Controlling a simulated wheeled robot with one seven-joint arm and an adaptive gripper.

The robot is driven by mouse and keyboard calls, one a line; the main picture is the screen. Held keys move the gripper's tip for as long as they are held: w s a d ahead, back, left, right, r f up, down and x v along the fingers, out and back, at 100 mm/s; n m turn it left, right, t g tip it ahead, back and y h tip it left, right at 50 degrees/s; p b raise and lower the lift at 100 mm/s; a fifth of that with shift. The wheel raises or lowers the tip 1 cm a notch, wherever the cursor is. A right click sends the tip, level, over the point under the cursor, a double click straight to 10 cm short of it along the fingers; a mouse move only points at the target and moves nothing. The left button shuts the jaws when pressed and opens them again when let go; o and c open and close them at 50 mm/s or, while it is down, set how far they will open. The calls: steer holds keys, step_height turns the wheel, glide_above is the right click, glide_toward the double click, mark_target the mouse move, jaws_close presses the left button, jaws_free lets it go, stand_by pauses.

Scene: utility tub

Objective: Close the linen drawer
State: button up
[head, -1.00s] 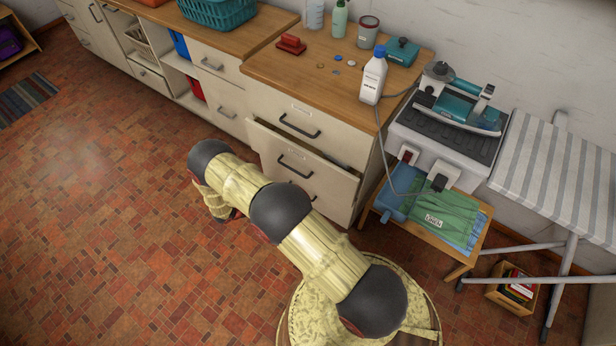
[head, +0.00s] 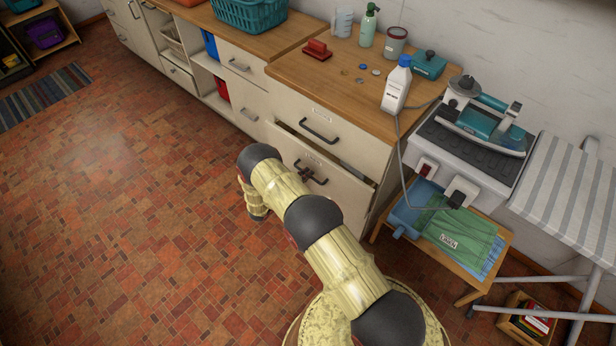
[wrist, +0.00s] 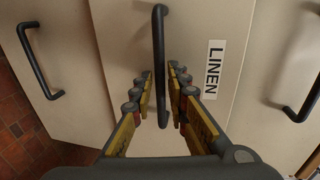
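The linen drawer (head: 341,188) is the pale front below the top drawer in the right-hand cabinet. It stands partly open, with a dark gap along its top edge in the head view. In the wrist view its front carries a LINEN label (wrist: 214,70) beside a dark bar handle (wrist: 160,45). My gripper (wrist: 159,85) is open, with its fingers on either side of one end of this handle. I cannot tell whether they touch it. In the head view my arm hides part of the cabinet below the drawer.
The top drawer (head: 322,122) above looks shut. A white bottle (head: 396,88) stands near the counter's edge, with a cord hanging beside it. A low wooden stand (head: 470,281) with folded cloths is right of the cabinet. The tiled floor (head: 130,220) to the left is clear.

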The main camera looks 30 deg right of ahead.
steer(key=shift+w+d+f, duration=0.15)
steer(key=shift+w+d, duration=0.1)
steer(key=shift+d, duration=0.4)
jaws_close()
stand_by(0.4)
